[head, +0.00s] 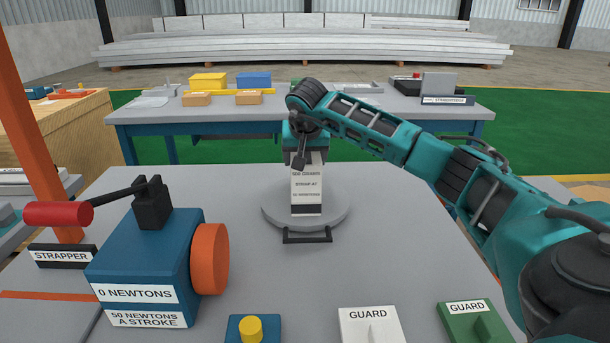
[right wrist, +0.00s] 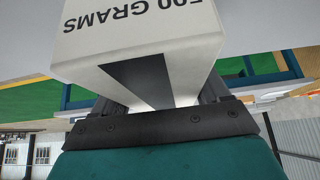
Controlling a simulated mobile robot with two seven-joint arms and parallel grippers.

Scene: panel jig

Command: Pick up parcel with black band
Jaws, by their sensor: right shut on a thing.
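A white parcel (head: 306,182) with printed lines on its front stands upright over a round grey plate (head: 335,216) in the head view. A dark strip shows near its lower end. I cannot tell whether it touches the plate. In the right wrist view the parcel (right wrist: 140,32) reads "500 GRAMS" and has a black band on the face nearest the gripper. My right gripper (head: 304,157) comes down from above and is shut on the parcel's upper end. My left gripper is not in view.
A blue strapper (head: 145,260) with a red-handled lever and orange wheel stands at the left. A yellow button box (head: 252,328), a white guard block (head: 370,325) and a green guard block (head: 472,322) sit at the front edge. A second bench (head: 400,105) stands behind.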

